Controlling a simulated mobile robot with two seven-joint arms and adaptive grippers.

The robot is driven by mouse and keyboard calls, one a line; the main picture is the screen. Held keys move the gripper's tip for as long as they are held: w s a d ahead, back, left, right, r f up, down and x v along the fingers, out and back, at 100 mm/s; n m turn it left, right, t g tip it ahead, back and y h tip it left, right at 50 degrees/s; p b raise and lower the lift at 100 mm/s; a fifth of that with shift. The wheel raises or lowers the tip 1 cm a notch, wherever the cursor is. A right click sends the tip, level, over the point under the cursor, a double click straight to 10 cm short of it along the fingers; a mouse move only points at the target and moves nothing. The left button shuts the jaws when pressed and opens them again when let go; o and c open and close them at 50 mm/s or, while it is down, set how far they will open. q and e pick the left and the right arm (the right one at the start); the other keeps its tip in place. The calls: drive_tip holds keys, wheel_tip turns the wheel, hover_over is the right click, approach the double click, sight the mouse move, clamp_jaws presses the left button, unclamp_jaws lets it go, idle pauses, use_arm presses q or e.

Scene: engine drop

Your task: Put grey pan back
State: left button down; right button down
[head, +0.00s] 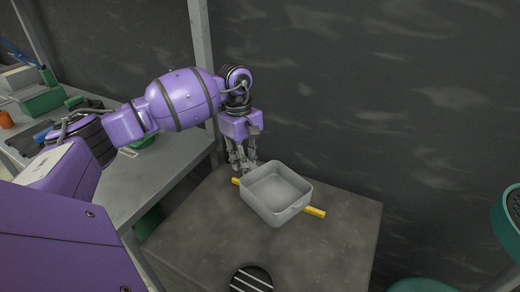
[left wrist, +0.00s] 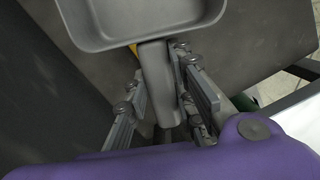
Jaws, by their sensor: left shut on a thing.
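The grey pan (head: 275,192) is a square, open, empty tray with rounded corners, upright at the back of the dark grey block-like surface (head: 210,230). A yellow bar (head: 315,211) sticks out from under it on both sides. My left gripper (head: 243,163) is at the pan's back left corner, pointing down. In the left wrist view the pan (left wrist: 140,22) is at the top, and its grey handle (left wrist: 157,85) runs between the fingers of my left gripper (left wrist: 163,82), which are shut on it. I cannot tell whether the pan touches the surface. My right gripper is not in view.
A dark wall (head: 400,110) stands close behind the pan. A grey metal table (head: 165,185) with a green bin (head: 42,101) is at the left, with an upright post (head: 203,60) behind my arm. A round black striped thing (head: 250,279) is at the front. The surface right of the pan is clear.

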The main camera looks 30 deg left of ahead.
use_arm(q)
drive_tip(key=shift+w, duration=0.4)
drive_tip(key=shift+s+f, duration=0.25)
drive_tip(key=shift+f, duration=0.1)
drive_tip(key=shift+s+f, duration=0.15)
drive_tip(key=shift+f, duration=0.15)
wheel_tip(320, 180, down, 5)
drive_tip(key=shift+r+b, duration=0.1)
drive_tip(key=shift+b, duration=0.75)
drive_tip(key=shift+f, duration=0.75)
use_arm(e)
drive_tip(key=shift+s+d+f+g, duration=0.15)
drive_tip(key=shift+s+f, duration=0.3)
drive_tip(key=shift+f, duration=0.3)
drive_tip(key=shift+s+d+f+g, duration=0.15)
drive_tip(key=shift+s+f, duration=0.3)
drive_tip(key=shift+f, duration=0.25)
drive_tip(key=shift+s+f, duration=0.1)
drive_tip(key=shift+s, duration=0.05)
